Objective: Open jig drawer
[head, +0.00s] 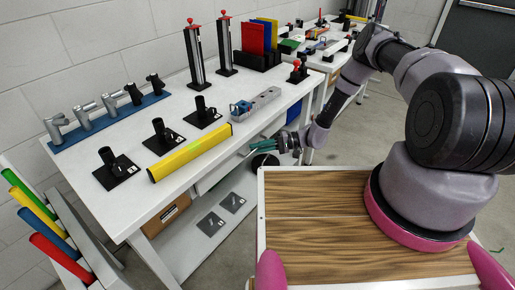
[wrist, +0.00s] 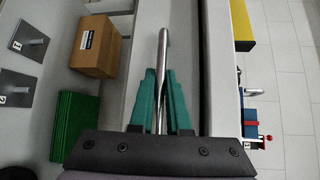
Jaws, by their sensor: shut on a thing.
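The jig drawer (head: 215,176) is a white front under the workbench's front edge. My gripper (head: 264,147) is at its right part, beside the bench edge. In the wrist view, my gripper's green fingers (wrist: 162,82) are shut on the drawer's metal bar handle (wrist: 162,42), with one finger on each side. The drawer front (wrist: 185,50) shows as a pale panel beside the handle. I cannot tell whether the drawer is pulled out at all. My arm and gripper hide part of the handle in the head view.
The white workbench (head: 90,190) carries a yellow bar (head: 190,152), black stands and a grey jig piece (head: 255,103) near its front edge. Below, a lower shelf (head: 185,245) holds a cardboard box (head: 168,213) and dark plates. Grey floor lies between bench and my base.

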